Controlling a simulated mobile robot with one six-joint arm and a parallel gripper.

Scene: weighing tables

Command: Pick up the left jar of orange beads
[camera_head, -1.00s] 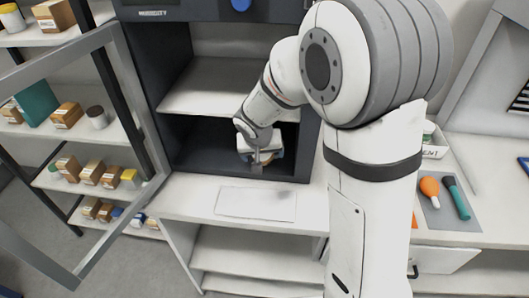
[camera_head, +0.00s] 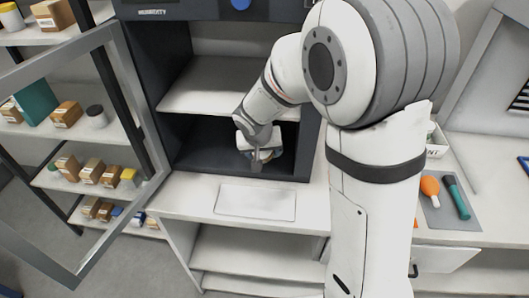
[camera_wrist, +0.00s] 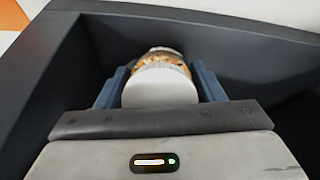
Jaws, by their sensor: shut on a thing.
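A jar with a white lid and orange beads (camera_wrist: 160,63) shows in the wrist view, between the two blue fingers of my gripper (camera_wrist: 160,88). The gripper is shut on it. In the head view my gripper (camera_head: 262,158) is inside the lower compartment of the dark cabinet (camera_head: 205,148), near its front edge. There the jar is mostly hidden by my gripper. No second jar of orange beads can be made out, so I cannot tell from position which jar this is.
The cabinet's framed door (camera_head: 118,85) stands open on the left. A shelf (camera_head: 225,85) lies above my gripper. A white worktop with a pale plate (camera_head: 256,202) is in front. Shelves with boxes (camera_head: 68,167) stand at the left; tools (camera_head: 430,186) lie at the right.

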